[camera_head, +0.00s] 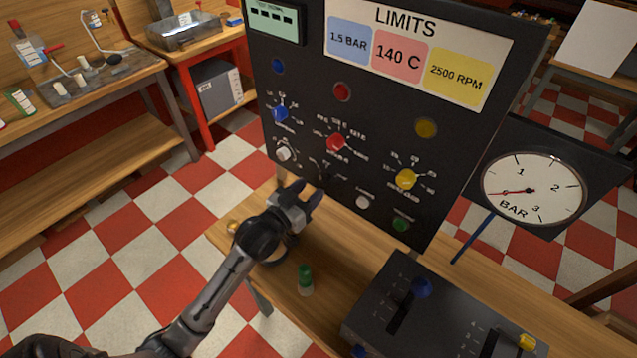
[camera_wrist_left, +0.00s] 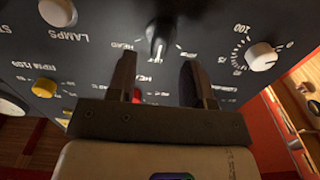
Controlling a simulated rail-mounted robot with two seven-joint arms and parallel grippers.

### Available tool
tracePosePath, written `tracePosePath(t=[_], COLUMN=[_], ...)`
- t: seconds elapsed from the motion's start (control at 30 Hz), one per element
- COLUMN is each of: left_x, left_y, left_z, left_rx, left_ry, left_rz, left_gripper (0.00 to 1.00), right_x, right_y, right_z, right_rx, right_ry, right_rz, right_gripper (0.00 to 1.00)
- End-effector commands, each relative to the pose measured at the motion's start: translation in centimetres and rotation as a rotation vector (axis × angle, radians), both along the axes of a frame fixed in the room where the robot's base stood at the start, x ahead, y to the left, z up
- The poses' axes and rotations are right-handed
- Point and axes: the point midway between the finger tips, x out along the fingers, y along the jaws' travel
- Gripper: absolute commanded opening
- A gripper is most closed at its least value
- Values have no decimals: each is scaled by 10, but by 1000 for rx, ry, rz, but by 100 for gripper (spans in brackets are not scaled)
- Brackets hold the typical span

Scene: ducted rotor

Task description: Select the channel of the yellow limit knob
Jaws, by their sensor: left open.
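The yellow limit knob (camera_head: 405,179) sits on the black upright panel below the yellow lamp and also shows in the left wrist view (camera_wrist_left: 43,88). A black selector knob with a pale pointer (camera_wrist_left: 160,38) is on the panel's lower part; its printed labels are only partly readable. My left gripper (camera_head: 309,192) is open, with its two fingers (camera_wrist_left: 157,62) pointing at the panel near this selector. In the wrist view the selector appears just beyond and between the fingertips; I cannot tell if they touch it. My right gripper is not in view.
The panel also carries a blue knob (camera_head: 281,113), a red knob (camera_head: 336,142), a white knob (camera_head: 284,153), a white button (camera_head: 362,202) and a green button (camera_head: 401,224). A green-topped object (camera_head: 305,280) stands on the bench. A slider box (camera_head: 440,315) and a gauge (camera_head: 535,190) are at right.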

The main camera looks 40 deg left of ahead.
Motion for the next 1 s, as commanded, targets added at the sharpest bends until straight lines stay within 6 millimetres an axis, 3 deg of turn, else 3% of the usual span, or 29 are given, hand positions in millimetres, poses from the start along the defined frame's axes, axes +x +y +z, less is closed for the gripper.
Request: tracePosePath(t=[0.3, 0.77, 1.0], left_x=[34, 41, 41], left_y=[1, 1, 1], left_z=[0, 0, 0], left_rx=[0, 0, 0], left_ry=[1, 1, 1], left_rz=[0, 0, 0], left_gripper=[47, 47, 24], right_x=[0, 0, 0], right_y=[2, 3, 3], right_z=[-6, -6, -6], right_rx=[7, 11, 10], right_ry=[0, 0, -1], right_rz=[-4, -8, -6], right_gripper=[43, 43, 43])
